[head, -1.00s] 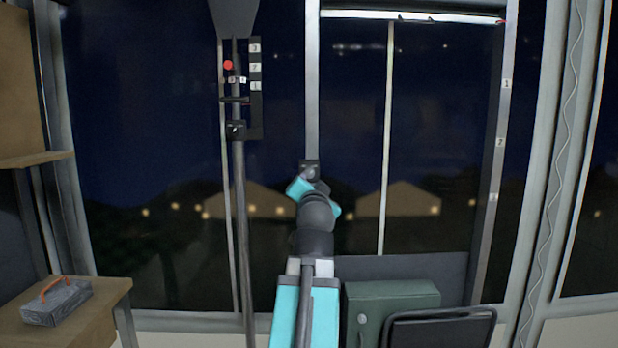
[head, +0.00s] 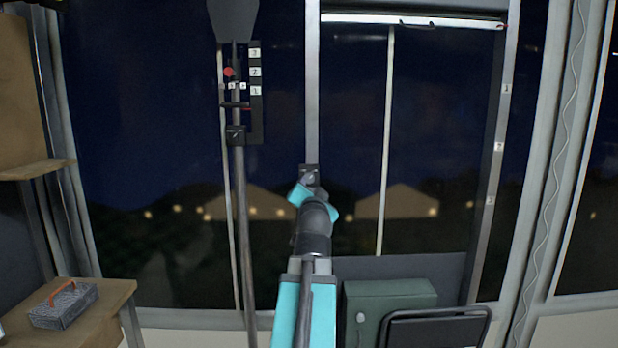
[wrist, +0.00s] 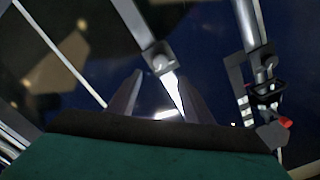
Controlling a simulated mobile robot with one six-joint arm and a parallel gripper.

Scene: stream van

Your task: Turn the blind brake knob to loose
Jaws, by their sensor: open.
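A small dark block with a rounded knob (head: 309,172), which looks like the blind brake knob, sits on the pale upright post left of the blind window. The knob appears just beyond the fingertips, with no clear contact. In the head view my arm hides the gripper. The knob's setting is too small to read. The rolled blind (head: 410,20) is at the window's top.
A dark pole (head: 243,220) with a numbered strip (head: 256,100), a red disc (head: 228,72) and a clamp (head: 235,134) stands left of my arm. A green case (head: 388,296) and dark chair back (head: 435,328) are low right. A grey box (head: 63,305) lies on the left shelf.

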